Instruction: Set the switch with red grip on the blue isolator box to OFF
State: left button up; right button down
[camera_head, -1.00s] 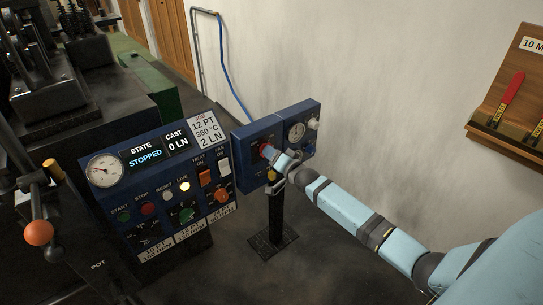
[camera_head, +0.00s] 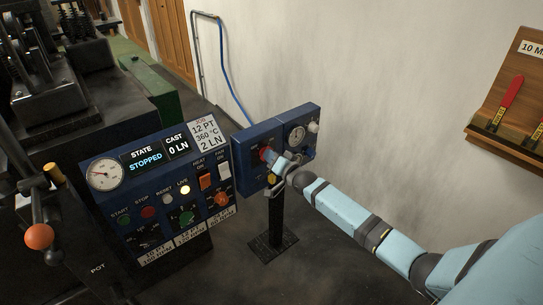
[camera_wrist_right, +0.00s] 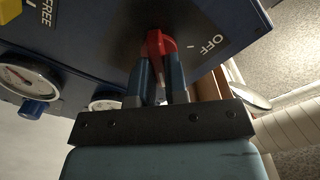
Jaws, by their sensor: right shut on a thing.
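The blue isolator box (camera_head: 247,139) stands on a black post, left of a second blue box with a gauge. Its red switch grip (camera_head: 265,154) shows at my right gripper (camera_head: 274,159). In the right wrist view the red grip (camera_wrist_right: 158,44) sits between the two fingers of my right gripper (camera_wrist_right: 160,62), which are shut on it. The word OFF (camera_wrist_right: 206,46) is to the right of the grip there, and FREE is at the upper left. The grip's pointing direction is partly hidden by the fingers. My left gripper is not in view.
A control panel (camera_head: 146,155) with a gauge, knobs and a STOPPED display stands left of the box. A black machine with an orange-knobbed lever (camera_head: 39,235) is further left. A wooden rack (camera_head: 520,100) with red-handled tools hangs at right.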

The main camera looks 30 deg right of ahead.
pick_arm(q)
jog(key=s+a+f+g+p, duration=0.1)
jog(key=p, duration=0.2)
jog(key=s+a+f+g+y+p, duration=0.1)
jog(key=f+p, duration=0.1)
jog(key=p, duration=0.1)
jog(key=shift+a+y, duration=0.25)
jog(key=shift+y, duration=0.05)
pick_arm(e)
jog(key=n, duration=1.7)
jog(key=shift+a, duration=0.25)
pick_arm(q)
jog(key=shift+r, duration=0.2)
pick_arm(e)
jog(key=shift+n, duration=0.3)
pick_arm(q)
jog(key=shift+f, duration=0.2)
pick_arm(e)
jog(key=c, duration=1.1)
grip_release()
jog(key=shift+c, duration=0.2)
jog(key=shift+s, duration=0.15)
